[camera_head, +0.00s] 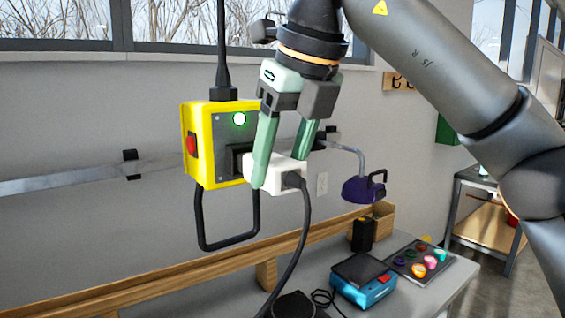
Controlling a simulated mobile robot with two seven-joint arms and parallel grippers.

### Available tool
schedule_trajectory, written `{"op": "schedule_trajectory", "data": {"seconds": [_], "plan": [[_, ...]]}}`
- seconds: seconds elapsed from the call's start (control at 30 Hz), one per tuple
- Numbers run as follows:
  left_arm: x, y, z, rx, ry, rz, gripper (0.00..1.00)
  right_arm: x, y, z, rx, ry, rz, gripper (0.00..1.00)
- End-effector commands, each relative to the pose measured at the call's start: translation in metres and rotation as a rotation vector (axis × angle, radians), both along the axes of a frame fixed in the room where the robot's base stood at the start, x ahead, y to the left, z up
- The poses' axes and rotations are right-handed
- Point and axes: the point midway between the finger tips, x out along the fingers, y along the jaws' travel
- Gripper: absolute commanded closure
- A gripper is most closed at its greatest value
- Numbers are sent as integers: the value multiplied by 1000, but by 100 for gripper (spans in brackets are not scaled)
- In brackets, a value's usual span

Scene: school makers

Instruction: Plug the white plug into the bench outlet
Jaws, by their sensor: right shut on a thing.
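My right gripper (284,165) comes in from the upper right and is shut on the white plug (292,181). A black cord runs down from the plug toward the bench. The bench outlet is in a yellow box (190,119) hanging from a black cable, with a grey face, a lit green light and a red switch on its left side. The plug is right at the black socket (238,160) on the grey face. My fingers hide the join, so I cannot tell how deep it sits. My left gripper is not in view.
A bench (424,300) below holds a blue device (363,285), a tray of coloured knobs (418,262) and a small black box (363,234). A metal rail (85,180) runs along the wall. A black handle loop (201,225) hangs under the box.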

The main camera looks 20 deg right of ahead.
Motion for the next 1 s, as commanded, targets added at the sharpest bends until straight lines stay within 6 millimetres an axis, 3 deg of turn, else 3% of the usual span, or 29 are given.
{"op": "schedule_trajectory", "data": {"seconds": [0.77, 0.8, 1.0], "plan": [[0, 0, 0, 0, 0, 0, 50, 15, 5, 0, 1, 1, 0, 100], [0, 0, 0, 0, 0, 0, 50, 15, 5, 0, 1, 0, 0, 43], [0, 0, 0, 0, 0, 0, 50, 15, 5, 0, 0, 0, 0, 21]]}}
